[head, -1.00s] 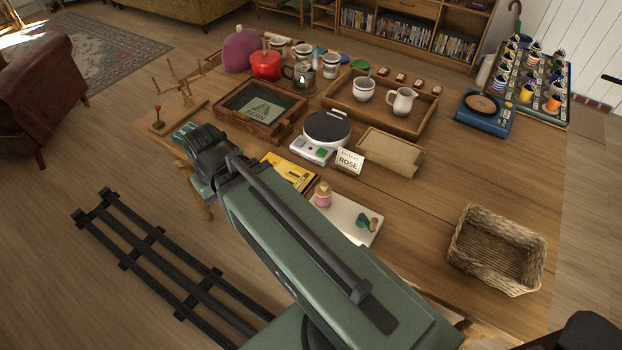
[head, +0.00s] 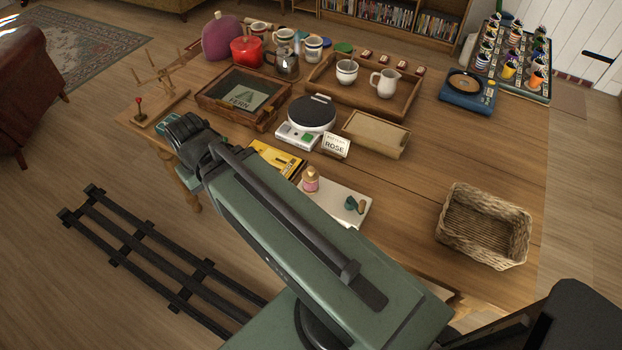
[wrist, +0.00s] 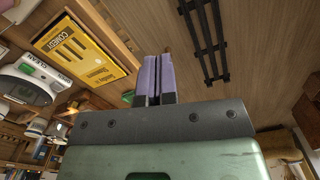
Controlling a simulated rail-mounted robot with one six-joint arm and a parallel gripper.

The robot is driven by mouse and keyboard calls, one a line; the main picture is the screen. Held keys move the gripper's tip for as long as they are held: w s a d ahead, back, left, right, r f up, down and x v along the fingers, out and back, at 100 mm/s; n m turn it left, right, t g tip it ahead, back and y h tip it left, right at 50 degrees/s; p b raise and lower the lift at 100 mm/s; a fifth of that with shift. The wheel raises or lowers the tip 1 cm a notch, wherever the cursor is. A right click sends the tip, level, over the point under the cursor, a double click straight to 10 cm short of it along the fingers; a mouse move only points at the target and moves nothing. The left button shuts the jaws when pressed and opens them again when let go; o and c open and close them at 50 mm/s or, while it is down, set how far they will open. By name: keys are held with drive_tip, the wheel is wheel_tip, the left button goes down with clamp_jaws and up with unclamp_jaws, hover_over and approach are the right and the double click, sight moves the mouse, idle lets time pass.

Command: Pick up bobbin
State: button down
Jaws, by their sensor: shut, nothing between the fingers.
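A small pink-banded piece with a wooden top (head: 310,180), which looks like a bobbin, stands upright on a white board (head: 335,193) at the table's front edge in the head view. A dark teal item (head: 354,205) lies beside it; its shape is unclear. My gripper (wrist: 158,60) shows in the wrist view as two purple fingers pressed together, empty. The fingers are hidden in the head view, where my arm's end is left of the pink piece, by the table's front edge. The pink piece does not show clearly in the wrist view.
A yellow book (head: 276,158), a scale (head: 311,115) and a "ROSE" card (head: 336,145) stand behind the board. A wicker basket (head: 485,226) is at right. A rack of colourful spool-like items (head: 512,62) is at back right. The table between basket and board is clear.

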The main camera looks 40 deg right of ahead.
drive_tip(key=c, duration=1.8)
unclamp_jaws()
drive_tip(key=o, duration=1.4)
